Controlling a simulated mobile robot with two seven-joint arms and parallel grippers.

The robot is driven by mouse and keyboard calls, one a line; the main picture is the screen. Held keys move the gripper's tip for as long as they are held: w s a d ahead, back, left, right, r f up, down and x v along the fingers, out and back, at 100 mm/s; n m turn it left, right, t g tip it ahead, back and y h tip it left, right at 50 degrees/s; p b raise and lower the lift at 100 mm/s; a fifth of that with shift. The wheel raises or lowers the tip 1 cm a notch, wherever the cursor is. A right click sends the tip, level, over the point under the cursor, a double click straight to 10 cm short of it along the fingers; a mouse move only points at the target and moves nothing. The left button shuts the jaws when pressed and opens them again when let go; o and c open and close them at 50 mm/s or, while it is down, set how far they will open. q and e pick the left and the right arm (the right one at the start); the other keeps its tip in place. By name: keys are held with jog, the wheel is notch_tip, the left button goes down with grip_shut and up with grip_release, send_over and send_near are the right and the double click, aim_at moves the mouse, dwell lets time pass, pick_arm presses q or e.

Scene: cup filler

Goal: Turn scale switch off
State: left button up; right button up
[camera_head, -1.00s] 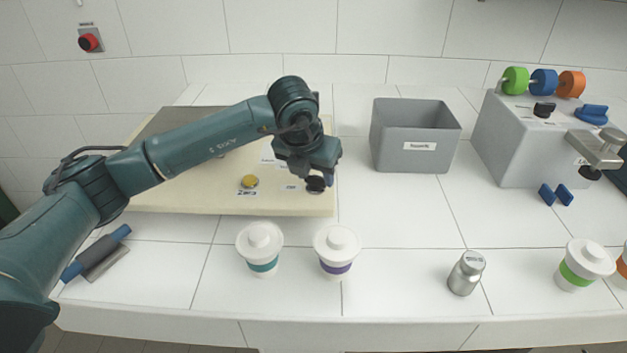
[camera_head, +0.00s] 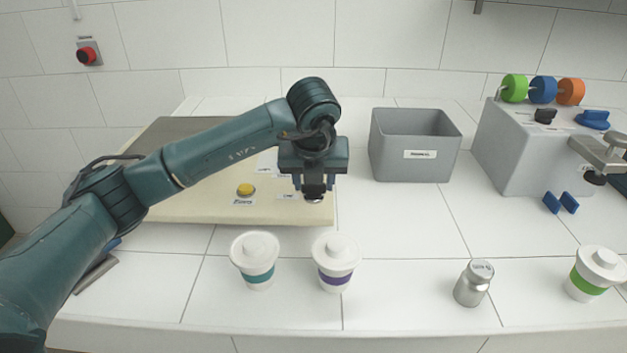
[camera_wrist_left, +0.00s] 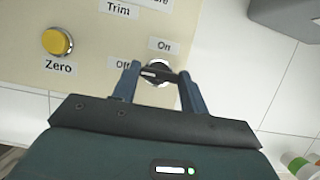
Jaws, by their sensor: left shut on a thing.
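The scale (camera_head: 215,208) is a cream panel with a dark plate, at the left of the counter. Its black switch knob (camera_wrist_left: 157,72) sits at the panel's front right corner, between labels "On" and "Off" in the left wrist view. My left gripper (camera_head: 314,190) points down at this corner in the head view. In the left wrist view its two blue fingers (camera_wrist_left: 157,82) stand on either side of the knob, shut on it. The knob's white mark points left, toward the "Off" side.
A yellow Zero button (camera_head: 246,190) is left of the switch. Two white lidded cups, teal-banded (camera_head: 257,262) and purple-banded (camera_head: 335,264), stand in front of the scale. A grey bin (camera_head: 415,150) is to the right, with a grey dispenser box (camera_head: 525,150) beyond. A metal canister (camera_head: 473,284) stands at front right.

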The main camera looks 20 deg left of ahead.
pick_arm(q)
jog(key=shift+r, duration=0.1)
jog(key=o, duration=1)
jog(key=v, duration=1.3)
jog(key=shift+d, duration=0.1)
